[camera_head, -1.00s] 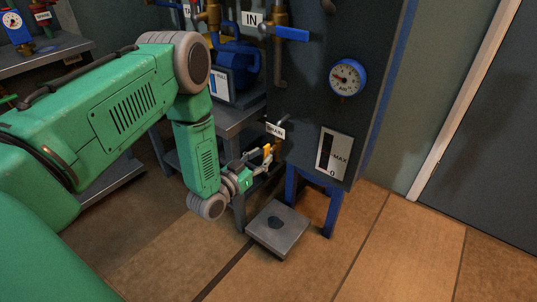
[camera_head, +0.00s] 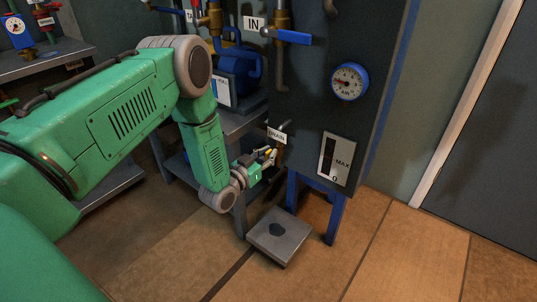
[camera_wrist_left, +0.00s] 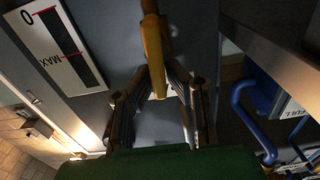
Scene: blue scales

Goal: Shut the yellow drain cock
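The yellow drain cock's handle (camera_head: 269,153) is low on the dark tank panel, just under the DRAIN label (camera_head: 277,136). In the left wrist view the yellow handle (camera_wrist_left: 154,55) hangs between my left gripper's two fingers. My left gripper (camera_head: 262,159) reaches it from the left in the head view. In the left wrist view its fingers (camera_wrist_left: 160,75) converge on both sides of the handle and appear closed on it. The cock's body is largely hidden by the gripper and the label. My right gripper is in neither view.
A grey floor block (camera_head: 279,236) with a dark round spot lies below the panel. Blue legs (camera_head: 335,218) support the tank. A grey bench stands behind my left arm. A blue IN lever (camera_head: 287,37), an AIR gauge (camera_head: 349,82) and a level scale (camera_head: 335,159) are higher up.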

